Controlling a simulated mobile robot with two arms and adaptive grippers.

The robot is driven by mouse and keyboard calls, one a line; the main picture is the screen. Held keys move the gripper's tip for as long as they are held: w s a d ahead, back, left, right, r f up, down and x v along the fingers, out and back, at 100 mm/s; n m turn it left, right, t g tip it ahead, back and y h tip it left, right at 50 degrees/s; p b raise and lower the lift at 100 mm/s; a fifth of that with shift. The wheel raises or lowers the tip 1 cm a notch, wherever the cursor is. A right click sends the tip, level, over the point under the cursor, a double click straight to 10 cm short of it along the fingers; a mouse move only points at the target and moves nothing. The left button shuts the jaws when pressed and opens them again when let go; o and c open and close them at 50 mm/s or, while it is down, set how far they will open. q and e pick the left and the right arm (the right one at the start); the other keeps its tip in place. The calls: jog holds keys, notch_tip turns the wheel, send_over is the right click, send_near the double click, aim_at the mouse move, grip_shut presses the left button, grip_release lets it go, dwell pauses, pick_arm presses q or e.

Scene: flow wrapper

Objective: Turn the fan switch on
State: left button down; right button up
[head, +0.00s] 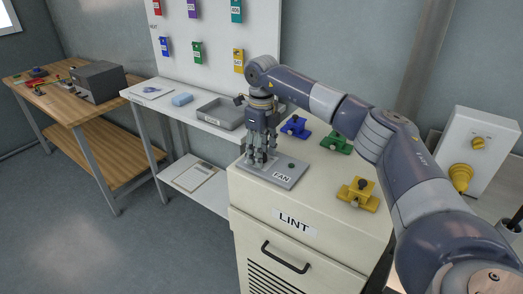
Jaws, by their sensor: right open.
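The fan switch is a grey plate (287,181) with a "FAN" label, lying on top of the cream cabinet marked "LINT". A small dark green round spot (291,166) shows at the plate's right end. My right gripper (260,164) points down over the left end of the plate, with its fingers apart and their tips at or just above it. The fingers hide that part of the plate, so the switch lever itself cannot be made out. I cannot tell whether the fingers touch it. My left gripper is not in view.
Blue (295,127), green (337,142) and yellow (358,194) clamp-like blocks stand on the cabinet top (318,185). A shelf with a grey tray (221,112) and a wooden bench (58,99) stand at the left.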

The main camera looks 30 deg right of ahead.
jog(key=shift+c, duration=0.6)
jog(key=c, duration=0.9)
jog(key=shift+m, duration=0.3)
jog(key=m+p, duration=0.1)
jog(key=m, duration=0.1)
jog(key=shift+r+m+p, duration=0.15)
jog(key=shift+m+p, duration=0.15)
jog(key=m+p, duration=0.2)
jog(key=m, duration=0.3)
jog(key=m+p, duration=0.1)
jog(key=m, duration=0.4)
jog(key=m+p, duration=0.1)
jog(key=m, duration=0.3)
jog(key=shift+m+p, duration=0.3)
jog(key=shift+m, duration=0.3)
